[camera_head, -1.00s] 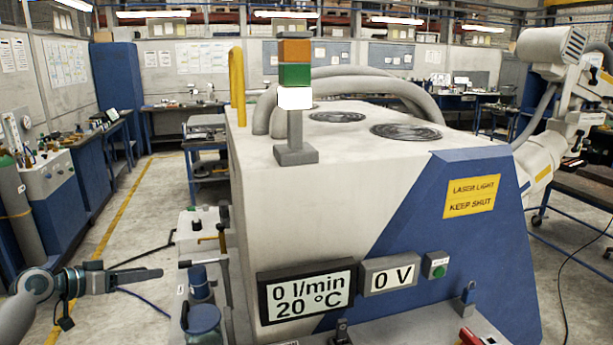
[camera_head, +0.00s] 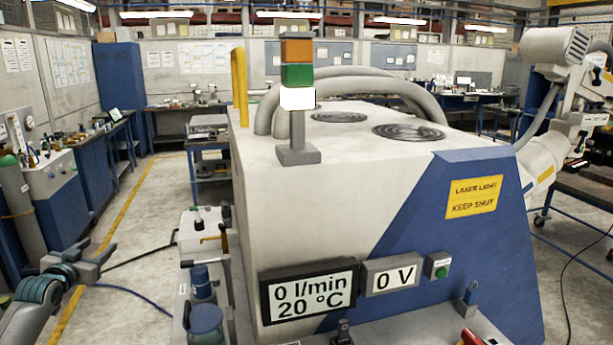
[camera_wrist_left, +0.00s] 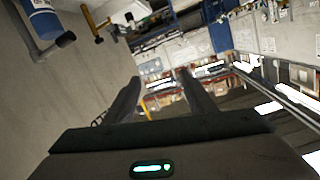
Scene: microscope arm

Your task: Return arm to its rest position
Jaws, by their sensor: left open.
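My left gripper (camera_head: 108,252) is at the lower left of the head view, left of the white and blue machine (camera_head: 340,200) and apart from it. In the left wrist view, its two dark fingers (camera_wrist_left: 160,84) stand apart with nothing between them. My left arm (camera_head: 35,300) comes in from the lower left corner, bent at the wrist. A white jointed arm with a boxy head (camera_head: 555,45) stands at the upper right, beyond the machine; its base is partly hidden. My right gripper is not in view.
A dark cable lies on the floor. A workbench with a gas cylinder (camera_head: 18,205) is at the left. The floor aisle between is open.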

